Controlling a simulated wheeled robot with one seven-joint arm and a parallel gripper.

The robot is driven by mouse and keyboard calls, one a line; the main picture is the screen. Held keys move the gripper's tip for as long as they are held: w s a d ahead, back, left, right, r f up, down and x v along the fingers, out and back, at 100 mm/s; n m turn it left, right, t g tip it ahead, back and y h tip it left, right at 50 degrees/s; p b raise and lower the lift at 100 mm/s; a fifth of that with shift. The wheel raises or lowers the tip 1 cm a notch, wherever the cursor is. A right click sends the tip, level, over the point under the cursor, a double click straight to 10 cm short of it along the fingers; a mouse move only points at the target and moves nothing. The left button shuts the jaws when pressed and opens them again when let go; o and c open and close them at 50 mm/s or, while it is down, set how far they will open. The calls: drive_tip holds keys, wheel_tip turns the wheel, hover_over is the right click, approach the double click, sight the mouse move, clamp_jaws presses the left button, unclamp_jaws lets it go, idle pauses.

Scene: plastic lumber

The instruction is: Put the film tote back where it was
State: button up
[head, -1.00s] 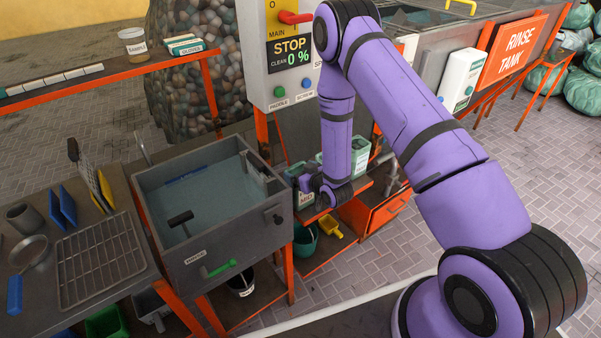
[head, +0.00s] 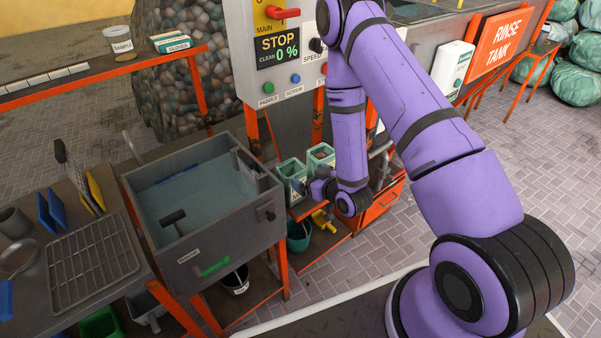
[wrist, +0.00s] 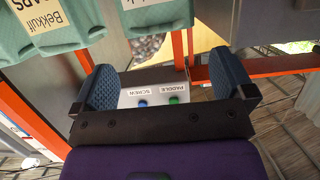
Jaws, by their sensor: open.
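Two pale green totes stand side by side on the orange-framed shelf right of the grey sink: a nearer one (head: 291,171) and a farther one (head: 319,155). I cannot tell which is the film tote. My gripper (wrist: 166,86) is open, with nothing between its fingers. In the head view it is beside the nearer tote, partly hidden by my wrist.
The control box (head: 283,50) with red lever hangs above the shelf. The grey sink (head: 205,205) is to the left, beside a wire rack (head: 92,262). An orange drawer (head: 383,203) and yellow scoop (head: 323,221) are below. Paved floor at right is open.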

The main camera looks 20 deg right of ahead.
drive_tip(key=s+d+r+m+g+h, duration=0.1)
drive_tip(key=d+r+g+h, duration=0.1)
drive_tip(key=r, duration=1.2)
drive_tip(key=s+d+r+g+h, duration=0.1)
drive_tip(key=d+r+g+h, duration=0.1)
drive_tip(key=r, duration=1.2)
drive_tip(key=s+r+m+g, duration=0.1)
drive_tip(key=s+r+g, duration=0.1)
drive_tip(key=s+r, duration=0.6)
drive_tip(key=s+r+m+g, duration=0.1)
drive_tip(key=s+r, duration=0.7)
drive_tip(key=s, duration=1)
drive_tip(key=shift+s+m+g+h, duration=0.3)
drive_tip(key=shift+s+g, duration=0.1)
drive_tip(key=shift+g, duration=0.4)
drive_tip(key=shift+c, duration=0.2)
